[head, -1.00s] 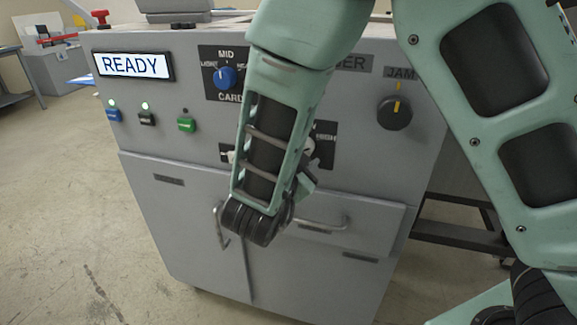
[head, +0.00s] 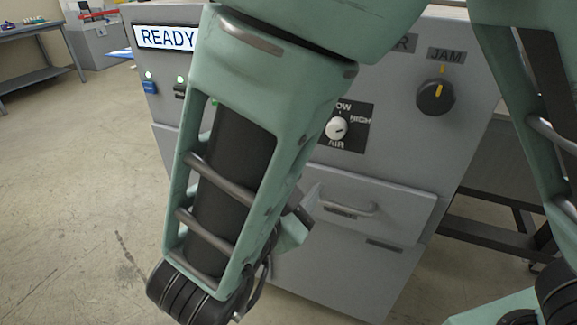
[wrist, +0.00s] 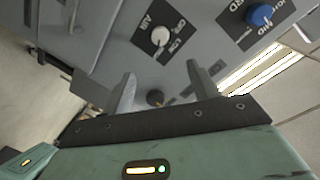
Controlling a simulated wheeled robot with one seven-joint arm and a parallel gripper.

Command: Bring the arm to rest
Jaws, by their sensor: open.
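My arm crosses the middle of the head view, in front of the grey laminator (head: 420,165). Its lower end hangs at the bottom left, and my fingers cannot be made out there. In the wrist view my gripper (wrist: 160,82) is open, its two grey fingers apart with nothing held between them. The fingers point toward the laminator's front panel. The white AIR knob (wrist: 160,37) shows beyond the fingers, and a dark knob (wrist: 155,97) shows between them. I cannot tell the exact gap to the panel.
The black JAM knob (head: 436,97) is at the panel's upper right. A drawer with a bar handle (head: 345,207) is below the panel. The READY display (head: 165,38) is partly covered by my arm.

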